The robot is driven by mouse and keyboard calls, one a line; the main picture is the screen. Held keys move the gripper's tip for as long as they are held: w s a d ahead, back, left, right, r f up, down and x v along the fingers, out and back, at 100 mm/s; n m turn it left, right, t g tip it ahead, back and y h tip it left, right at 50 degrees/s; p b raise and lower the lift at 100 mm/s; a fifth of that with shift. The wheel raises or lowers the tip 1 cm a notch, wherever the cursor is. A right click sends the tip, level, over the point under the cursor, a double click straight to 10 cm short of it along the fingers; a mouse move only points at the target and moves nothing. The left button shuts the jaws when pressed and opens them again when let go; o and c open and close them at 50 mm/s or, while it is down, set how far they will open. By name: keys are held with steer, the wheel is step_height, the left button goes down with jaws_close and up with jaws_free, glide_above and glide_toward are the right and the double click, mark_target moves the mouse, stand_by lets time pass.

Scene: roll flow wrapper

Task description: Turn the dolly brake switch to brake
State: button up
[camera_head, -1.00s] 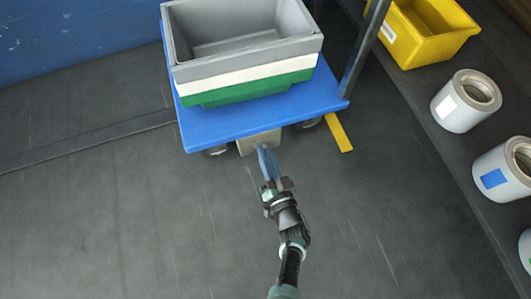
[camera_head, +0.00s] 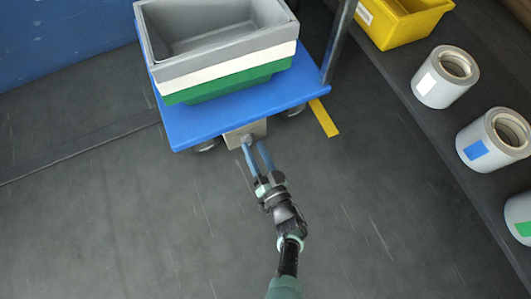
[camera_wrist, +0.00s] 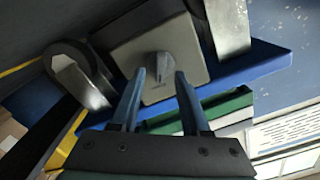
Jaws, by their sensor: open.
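The blue dolly (camera_head: 240,118) stands on the dark floor with stacked bins on it. Its brake switch box (camera_head: 246,133) is a beige block under the front edge. In the wrist view the box (camera_wrist: 186,60) has a grey knob (camera_wrist: 158,66) on its face. My gripper (camera_head: 255,146) is open, with two blue fingers pointing at the box. In the wrist view the fingertips (camera_wrist: 160,76) lie on either side of the knob in the picture. Whether they touch it I cannot tell. The knob is hidden in the head view.
Grey, white and green bins (camera_head: 225,60) are stacked on the dolly. Wheels (camera_wrist: 226,28) flank the box. A yellow floor strip (camera_head: 324,118) lies to the right. A shelf at right holds a yellow bin (camera_head: 405,28) and several rolls (camera_head: 445,77). The floor in front is open.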

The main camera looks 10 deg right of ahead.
steer(key=p+v, duration=0.2)
steer(key=v, duration=0.9)
steer(key=shift+s+p, duration=0.3)
steer(key=shift+s, duration=0.05)
steer(key=shift+d, duration=0.1)
